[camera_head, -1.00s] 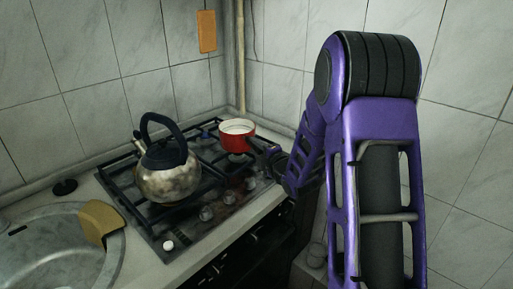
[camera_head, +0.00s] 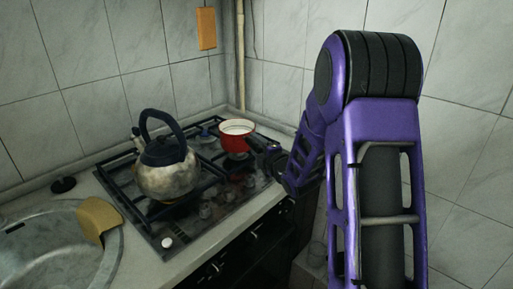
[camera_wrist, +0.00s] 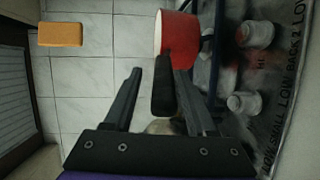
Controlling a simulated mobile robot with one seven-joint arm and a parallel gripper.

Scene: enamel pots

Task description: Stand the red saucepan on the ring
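The red saucepan (camera_head: 236,140), white inside with a pale rim, is upright at the back right of the hob (camera_head: 190,215). In the wrist view its red side (camera_wrist: 176,34) is at the top, with its dark handle (camera_wrist: 162,88) pointing toward me. My gripper (camera_head: 257,146) is at the handle side of the pan. In the wrist view my gripper (camera_wrist: 158,76) has its fingers apart, with the handle between them, closer to the right finger. A clear gap shows on the left. What is under the pan is hard to make out.
A worn metal kettle (camera_head: 167,172) with a dark handle stands on the front left of the hob. A sink (camera_head: 50,250) with a tan cloth or sponge (camera_head: 99,216) is at the left. Tiled walls and a pipe (camera_head: 240,60) close off the back.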

